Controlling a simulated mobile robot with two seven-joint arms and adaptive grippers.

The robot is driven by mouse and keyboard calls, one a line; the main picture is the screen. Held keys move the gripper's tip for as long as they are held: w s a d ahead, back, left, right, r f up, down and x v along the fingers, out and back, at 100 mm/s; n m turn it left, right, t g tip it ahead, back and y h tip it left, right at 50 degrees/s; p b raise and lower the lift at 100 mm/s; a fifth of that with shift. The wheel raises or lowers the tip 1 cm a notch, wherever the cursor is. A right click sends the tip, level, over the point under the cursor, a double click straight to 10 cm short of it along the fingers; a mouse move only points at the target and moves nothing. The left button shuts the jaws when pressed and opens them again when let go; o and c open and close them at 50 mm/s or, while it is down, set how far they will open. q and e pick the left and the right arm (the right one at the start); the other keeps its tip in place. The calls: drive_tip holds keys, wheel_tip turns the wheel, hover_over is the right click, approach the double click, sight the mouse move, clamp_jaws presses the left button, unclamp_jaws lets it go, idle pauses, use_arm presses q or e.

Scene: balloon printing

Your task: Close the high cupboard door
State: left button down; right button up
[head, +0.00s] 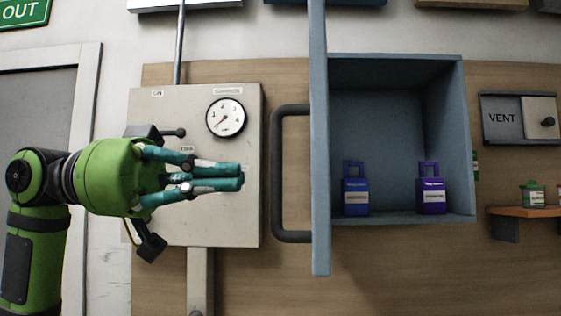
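The high cupboard (397,72) is a blue-grey open box on the wall, right of centre in the head view. Its door (319,150) stands open at the cupboard's left side and shows almost edge-on, sticking out toward me. A dark bar handle (277,175) is on the door's left face. My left gripper (241,176) is left of the handle, in front of a beige gauge box, with its teal fingers pointing right. The fingers lie close together with nothing between them. A gap shows between the fingertips and the handle in the picture. My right gripper is not in view.
A blue container (356,194) and a purple container (430,193) stand inside the cupboard. The beige box (150,110) has a round gauge (225,117). A vent panel (502,118) and a small orange shelf (523,212) are at the right. The wall below the cupboard is clear.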

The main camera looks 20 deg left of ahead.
sight(282, 177)
use_arm(q)
drive_tip(key=d+p, duration=0.1)
drive_tip(key=d, duration=0.2)
drive_tip(key=w+d+p, duration=0.1)
drive_tip(key=d, duration=0.1)
drive_tip(key=shift+w+d, duration=0.1)
drive_tip(key=shift+d, duration=0.5)
